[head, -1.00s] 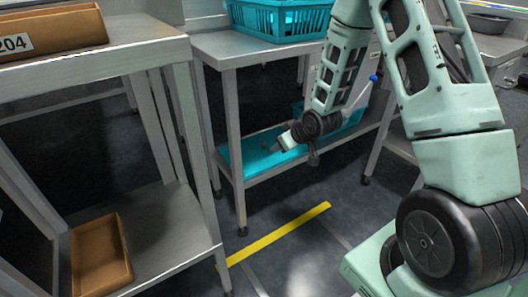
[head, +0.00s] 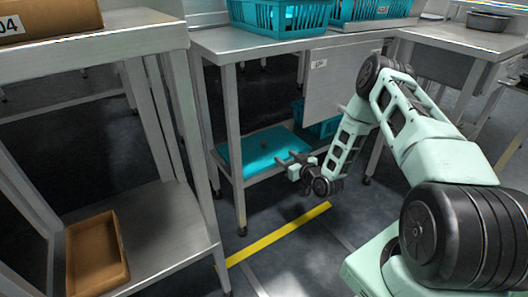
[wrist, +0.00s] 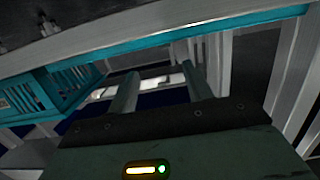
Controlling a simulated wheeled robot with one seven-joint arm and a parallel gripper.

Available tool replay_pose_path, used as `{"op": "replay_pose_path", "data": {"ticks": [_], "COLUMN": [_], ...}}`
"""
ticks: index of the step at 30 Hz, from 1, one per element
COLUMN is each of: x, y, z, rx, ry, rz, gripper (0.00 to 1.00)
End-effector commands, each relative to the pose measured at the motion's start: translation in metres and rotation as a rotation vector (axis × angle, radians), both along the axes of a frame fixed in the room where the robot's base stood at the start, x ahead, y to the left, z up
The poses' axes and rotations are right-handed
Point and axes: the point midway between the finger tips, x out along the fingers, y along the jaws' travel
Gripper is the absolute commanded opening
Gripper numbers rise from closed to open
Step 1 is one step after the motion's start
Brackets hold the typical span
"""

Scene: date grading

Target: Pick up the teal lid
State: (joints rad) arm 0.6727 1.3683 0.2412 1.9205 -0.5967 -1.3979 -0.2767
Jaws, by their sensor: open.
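The teal lid (head: 243,153) lies flat on the lower shelf of the steel table in the middle of the head view, with a small dark knob on top. In the wrist view, a teal edge (wrist: 190,38) runs across the top; it looks like the lid's edge. My gripper (head: 288,160) is at the lid's front right side, by the shelf edge, and covers part of it. In the wrist view, the gripper's two fingers (wrist: 160,82) are apart with nothing between them. I cannot tell whether the gripper touches the lid.
Teal crates (head: 281,18) stand on the tabletop above, close over the shelf. Another teal crate (head: 322,126) is on the lower shelf behind my arm. A table leg (head: 235,150) rises at the shelf's left front. A brown tray (head: 97,254) sits on a left shelf. Floor in front is clear.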

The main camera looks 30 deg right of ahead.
Motion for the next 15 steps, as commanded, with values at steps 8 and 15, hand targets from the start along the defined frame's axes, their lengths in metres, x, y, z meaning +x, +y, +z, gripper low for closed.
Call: {"op": "replay_pose_path", "data": {"ticks": [8, 15], "x": [0.053, 0.071], "y": [0.002, 0.003], "z": [-0.012, -0.012], "rx": [-0.001, 0.0], "ry": [-0.001, 0.001], "rz": [0.0, 0.0], "gripper": [0.5, 0.5]}}
